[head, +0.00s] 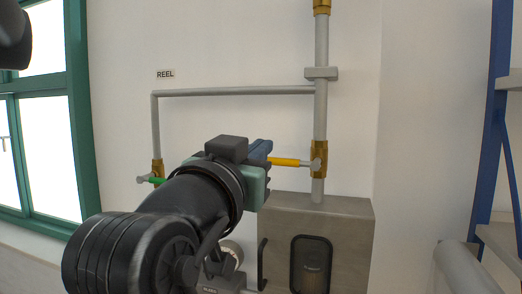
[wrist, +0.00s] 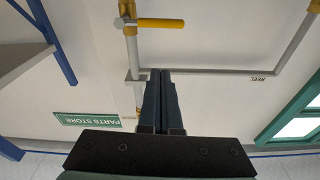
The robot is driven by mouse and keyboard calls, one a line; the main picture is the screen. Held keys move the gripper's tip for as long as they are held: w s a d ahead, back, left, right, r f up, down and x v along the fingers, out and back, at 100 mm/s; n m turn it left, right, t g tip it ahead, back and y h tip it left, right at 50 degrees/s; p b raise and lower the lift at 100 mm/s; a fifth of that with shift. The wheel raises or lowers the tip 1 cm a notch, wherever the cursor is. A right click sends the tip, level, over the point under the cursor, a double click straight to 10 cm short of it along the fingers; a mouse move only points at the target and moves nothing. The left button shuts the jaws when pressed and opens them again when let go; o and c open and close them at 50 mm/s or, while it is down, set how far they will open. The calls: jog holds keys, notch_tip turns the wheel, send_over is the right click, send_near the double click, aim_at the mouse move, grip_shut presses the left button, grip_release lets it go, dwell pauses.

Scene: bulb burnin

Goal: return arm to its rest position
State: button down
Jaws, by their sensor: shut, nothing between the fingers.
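My gripper (head: 262,150) is raised in front of the wall in the head view, its dark fingers close to the yellow valve handle (head: 287,162) in the picture. In the wrist view my gripper (wrist: 161,76) has its two fingers together with nothing between them. That view is upside down, and the yellow handle (wrist: 162,22) shows beyond the fingertips, apart from them. My arm's black links fill the lower left of the head view.
A grey vertical pipe (head: 321,110) with brass fittings runs above a grey box (head: 345,215). A side pipe leads left to a green-handled valve (head: 154,180) under the REEL label (head: 165,74). A green-framed window (head: 76,120) is left; blue shelving (head: 490,120) is right.

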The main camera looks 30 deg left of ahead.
dwell(0.3)
jog(key=s+d+r+m+t+h, duration=0.1)
jog(key=s+d+r+t+h, duration=0.1)
jog(key=d, duration=1)
jog(key=s+d+r+m+t+h, duration=0.1)
jog(key=s+d+r+t+h, duration=0.2)
jog(key=d, duration=0.9)
jog(key=s+r+t, duration=0.1)
jog(key=s+t, duration=0.2)
jog(key=s, duration=0.1)
jog(key=shift+d+r, duration=0.2)
jog(key=shift+r, duration=0.15)
